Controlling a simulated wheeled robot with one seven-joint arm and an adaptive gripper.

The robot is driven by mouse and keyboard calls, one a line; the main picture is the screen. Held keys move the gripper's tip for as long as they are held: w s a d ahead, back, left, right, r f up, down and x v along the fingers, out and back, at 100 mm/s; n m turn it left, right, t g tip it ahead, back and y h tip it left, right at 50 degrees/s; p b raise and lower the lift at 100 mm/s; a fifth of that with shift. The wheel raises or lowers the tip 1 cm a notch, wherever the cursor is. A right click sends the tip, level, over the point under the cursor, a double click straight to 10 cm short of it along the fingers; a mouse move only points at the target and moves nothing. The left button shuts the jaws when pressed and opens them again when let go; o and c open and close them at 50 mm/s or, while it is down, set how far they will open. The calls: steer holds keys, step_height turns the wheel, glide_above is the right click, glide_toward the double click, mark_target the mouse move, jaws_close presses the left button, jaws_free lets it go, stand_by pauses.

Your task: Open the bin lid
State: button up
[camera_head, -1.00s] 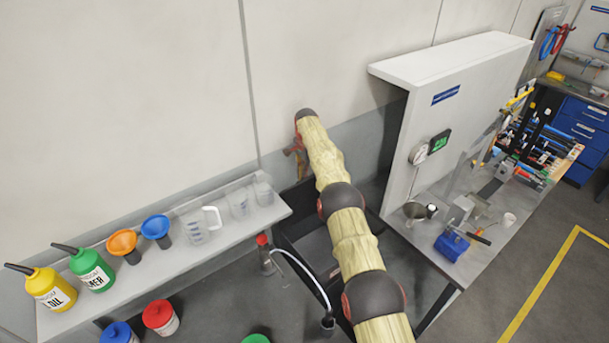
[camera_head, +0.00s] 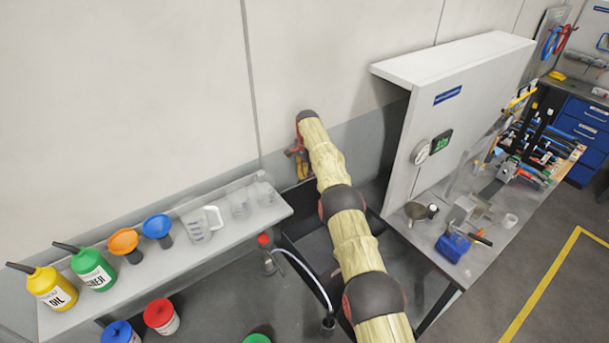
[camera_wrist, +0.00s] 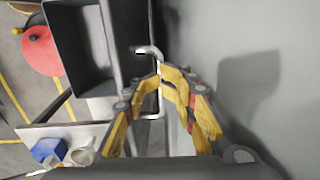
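The dark grey bin (camera_wrist: 85,45) is at the upper left in the wrist view, and its hollow inside shows. In the head view the bin (camera_head: 310,245) is partly hidden behind my arm. A pale bent handle (camera_wrist: 146,50) sticks out beside the bin's dark edge in the wrist view. My gripper (camera_wrist: 161,78) has its yellow fingertips drawn together around the handle's bar, with the handle's ends showing past them. In the head view my gripper (camera_head: 301,166) is small, close to the wall at the bin's far side. How far the lid is raised cannot be told.
A shelf (camera_head: 180,262) with bottles, funnels and clear jugs is left of the bin. A workbench (camera_head: 475,255) with a tall white panel (camera_head: 455,60) stands on the right. The wall (camera_wrist: 240,60) is close beside my gripper.

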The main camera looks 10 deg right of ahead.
steer(key=shift+o, duration=0.3)
steer(key=shift+s+f, duration=0.2)
steer(key=shift+f, duration=0.35)
steer(key=shift+s+f, duration=0.2)
steer(key=shift+f, duration=0.3)
step_height(320, 180, up, 14)
steer(key=shift+d, duration=0.15)
steer(key=shift+f, duration=0.15)
steer(key=o, duration=0.4)
